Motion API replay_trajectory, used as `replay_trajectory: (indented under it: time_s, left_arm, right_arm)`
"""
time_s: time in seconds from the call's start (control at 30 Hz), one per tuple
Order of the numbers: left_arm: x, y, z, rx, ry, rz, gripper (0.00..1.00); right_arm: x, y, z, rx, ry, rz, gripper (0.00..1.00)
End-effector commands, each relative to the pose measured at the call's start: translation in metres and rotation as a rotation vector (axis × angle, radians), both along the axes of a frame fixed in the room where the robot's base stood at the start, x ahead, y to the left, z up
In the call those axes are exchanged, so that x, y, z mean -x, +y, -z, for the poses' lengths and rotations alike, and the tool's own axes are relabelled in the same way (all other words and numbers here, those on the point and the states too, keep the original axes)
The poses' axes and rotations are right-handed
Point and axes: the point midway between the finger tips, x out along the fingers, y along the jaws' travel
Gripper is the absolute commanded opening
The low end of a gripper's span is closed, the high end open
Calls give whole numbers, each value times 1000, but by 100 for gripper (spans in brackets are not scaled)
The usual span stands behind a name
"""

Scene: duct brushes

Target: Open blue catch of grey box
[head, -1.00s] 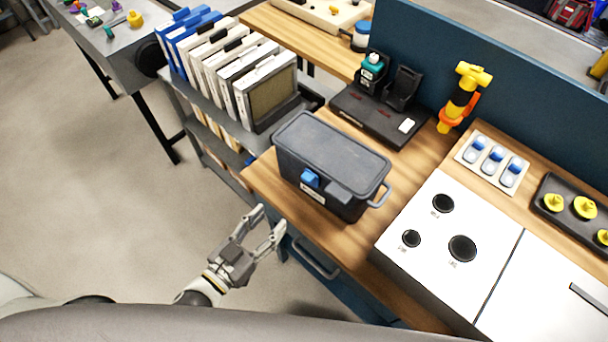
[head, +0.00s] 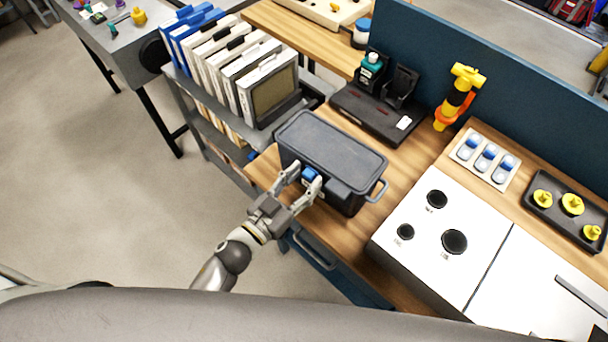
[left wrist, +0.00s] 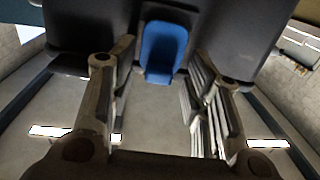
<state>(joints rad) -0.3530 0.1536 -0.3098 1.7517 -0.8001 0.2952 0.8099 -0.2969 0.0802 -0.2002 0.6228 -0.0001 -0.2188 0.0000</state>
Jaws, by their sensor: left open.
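The dark grey box (head: 333,150) stands on the wooden bench with its lid on. Its blue catch (head: 310,175) is on the front face. My left gripper (head: 304,183) is at that face, open, with one finger on each side of the catch. In the left wrist view the blue catch (left wrist: 163,50) shows between and beyond the open fingers (left wrist: 165,75), apart from both. The grey box (left wrist: 85,25) fills the top of that view. The catch looks closed against the box, though the finger partly covers its surroundings. My right gripper is not in view.
A white panel (head: 425,262) with round black holes lies right of the box. A black tray-like stand (head: 375,115) is behind it. Binders (head: 232,70) stand on a cart to the left. A drawer handle (head: 313,252) is below the bench edge.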

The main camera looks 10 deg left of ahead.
Motion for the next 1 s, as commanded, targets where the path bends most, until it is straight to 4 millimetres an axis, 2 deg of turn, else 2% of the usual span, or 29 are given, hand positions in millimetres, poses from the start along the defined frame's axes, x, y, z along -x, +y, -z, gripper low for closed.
replay_trajectory:
  time_s: [0.37, 0.67, 0.7, 1.0]
  left_arm:
    - [-5, -3, 0, -1, 1, 0, 45]
    - [-5, -3, 0, -1, 1, 0, 9]
    - [-5, -3, 0, -1, 1, 0, 2]
    - [-5, -3, 2, 3, -4, 0, 0]
  right_arm:
    - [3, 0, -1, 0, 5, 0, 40]
    - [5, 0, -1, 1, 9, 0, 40]
    - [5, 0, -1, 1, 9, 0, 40]
    - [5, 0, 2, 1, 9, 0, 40]
